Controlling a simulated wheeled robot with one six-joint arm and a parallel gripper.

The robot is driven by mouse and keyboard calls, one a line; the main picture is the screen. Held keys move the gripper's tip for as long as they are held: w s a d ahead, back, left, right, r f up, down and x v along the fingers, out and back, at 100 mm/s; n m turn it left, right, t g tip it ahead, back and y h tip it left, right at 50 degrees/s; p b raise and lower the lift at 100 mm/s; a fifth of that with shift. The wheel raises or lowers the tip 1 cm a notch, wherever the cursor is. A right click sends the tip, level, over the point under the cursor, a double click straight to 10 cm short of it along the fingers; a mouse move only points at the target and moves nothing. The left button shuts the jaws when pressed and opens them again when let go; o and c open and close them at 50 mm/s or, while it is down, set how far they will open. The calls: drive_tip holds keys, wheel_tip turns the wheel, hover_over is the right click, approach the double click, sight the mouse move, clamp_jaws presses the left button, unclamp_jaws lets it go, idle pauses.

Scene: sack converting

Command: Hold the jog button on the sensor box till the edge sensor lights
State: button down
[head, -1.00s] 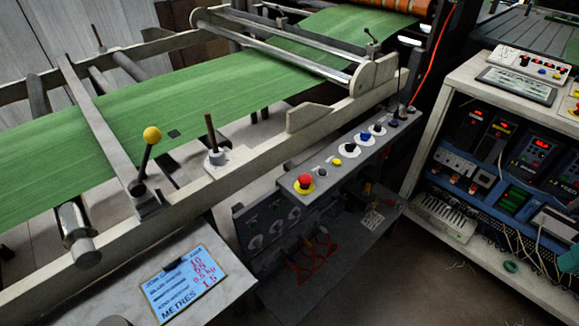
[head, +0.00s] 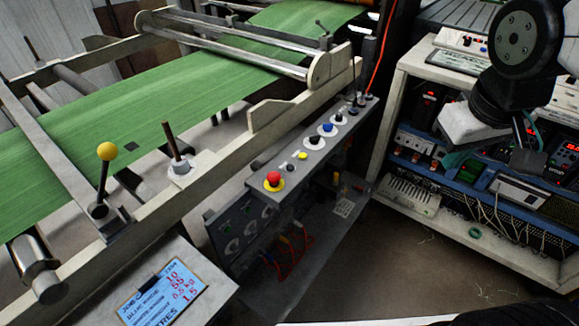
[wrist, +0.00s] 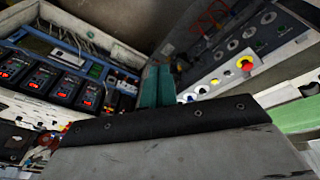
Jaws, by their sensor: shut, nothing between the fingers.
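My gripper (head: 456,160) is at the right of the head view, in front of the open cabinet. Its teal fingers are pressed together and empty; they also show in the wrist view (wrist: 157,87). A grey sloping control box (head: 312,150) stands beside the machine frame, with a red mushroom button (head: 273,180), a small yellow button (head: 302,155) and blue and black knobs. A white box with small coloured buttons (head: 462,40) sits on the cabinet top. I cannot tell which is the sensor box, nor make out the jog button or edge sensor. My gripper appears clear of the grey box.
A green web (head: 180,100) with a small dark patch runs through the machine frame. A yellow-knobbed lever (head: 107,152) stands at its near side. The open cabinet (head: 400,80) holds red-lit units and loose wires. Floor between grey box and cabinet is mostly clear.

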drive_tip(key=w+a+f+n+t, duration=0.2)
drive_tip(key=w+a+f+n, duration=0.1)
drive_tip(key=w, duration=0.7)
drive_tip(key=n+t+y, duration=0.3)
drive_tip(key=n+y, duration=0.3)
drive_tip(key=n, duration=0.5)
hover_over(293, 169)
wheel_tip(293, 169, down, 12)
drive_tip(key=shift+f, duration=0.15)
drive_tip(key=shift+f, duration=4.4)
drive_tip(key=shift+f, duration=0.4)
